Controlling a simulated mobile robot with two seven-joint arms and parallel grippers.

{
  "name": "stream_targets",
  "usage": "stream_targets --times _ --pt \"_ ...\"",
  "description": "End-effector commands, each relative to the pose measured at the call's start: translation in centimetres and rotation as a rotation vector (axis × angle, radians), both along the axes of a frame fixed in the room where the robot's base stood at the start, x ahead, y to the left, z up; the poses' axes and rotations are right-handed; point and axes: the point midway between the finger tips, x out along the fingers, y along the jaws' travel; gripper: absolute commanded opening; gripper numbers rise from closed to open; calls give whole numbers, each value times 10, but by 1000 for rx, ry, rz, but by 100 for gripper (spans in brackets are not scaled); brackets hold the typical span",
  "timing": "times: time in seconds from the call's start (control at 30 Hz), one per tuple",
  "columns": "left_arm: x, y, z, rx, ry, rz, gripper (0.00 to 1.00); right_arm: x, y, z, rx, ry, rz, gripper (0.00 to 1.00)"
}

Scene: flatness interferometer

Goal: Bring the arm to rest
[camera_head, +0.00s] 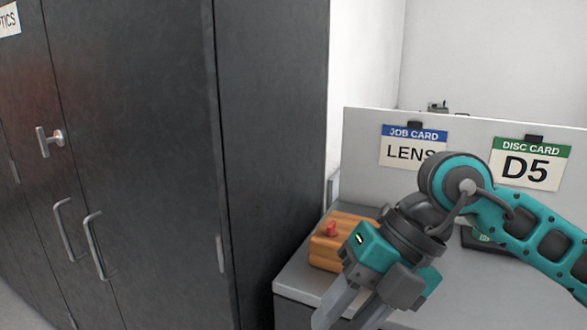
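My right arm, teal and dark grey, comes in from the right over the grey bench. Its gripper (345,312) points down and to the left at the bench's front left corner. Its two grey fingers stand apart, with nothing seen between them; their tips lie at or past the bottom edge of the view. My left gripper is not in view.
A dark cabinet (130,150) with metal handles fills the left. An orange-brown wooden block (325,252) with a red knob sits on the bench (297,277) behind the gripper. A job card (400,148) and a disc card (530,165) hang on the grey panel (360,125).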

Motion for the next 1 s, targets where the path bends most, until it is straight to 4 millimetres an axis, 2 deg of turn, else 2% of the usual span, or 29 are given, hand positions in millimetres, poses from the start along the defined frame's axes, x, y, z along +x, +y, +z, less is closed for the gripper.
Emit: stream_targets --times 0.03,0.1,0.2,0.27,0.37,0.43,0.57,0.67,0.77,0.8,0.87,0.9,1.0 --pt "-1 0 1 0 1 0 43 -14 20 -2 130 71 45 37" --pt "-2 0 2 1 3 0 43 -28 44 4 320 150 86 37" --pt "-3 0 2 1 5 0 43 -40 69 20 597 254 90 37" --pt "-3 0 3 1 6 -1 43 -41 78 32 761 311 61 37" --pt "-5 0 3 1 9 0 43 -31 84 48 1021 394 -40 37" --pt "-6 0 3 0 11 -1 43 -17 80 55 1189 445 -152 37" --pt "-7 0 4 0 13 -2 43 18 60 48 1444 522 -434 37" --pt "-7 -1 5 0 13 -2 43 47 35 22 1577 566 -713 37" --pt "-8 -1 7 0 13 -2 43 68 4 -25 1639 604 -1032 37" --pt "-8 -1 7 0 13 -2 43 73 -10 -48 1642 619 -1168 37" --pt "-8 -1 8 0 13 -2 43 74 -30 -88 1621 640 -1375 37" --pt "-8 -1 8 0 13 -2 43 71 -43 -116 1591 654 -1512 37" --pt "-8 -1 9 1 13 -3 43 51 -71 -182 1473 690 -1816 37"
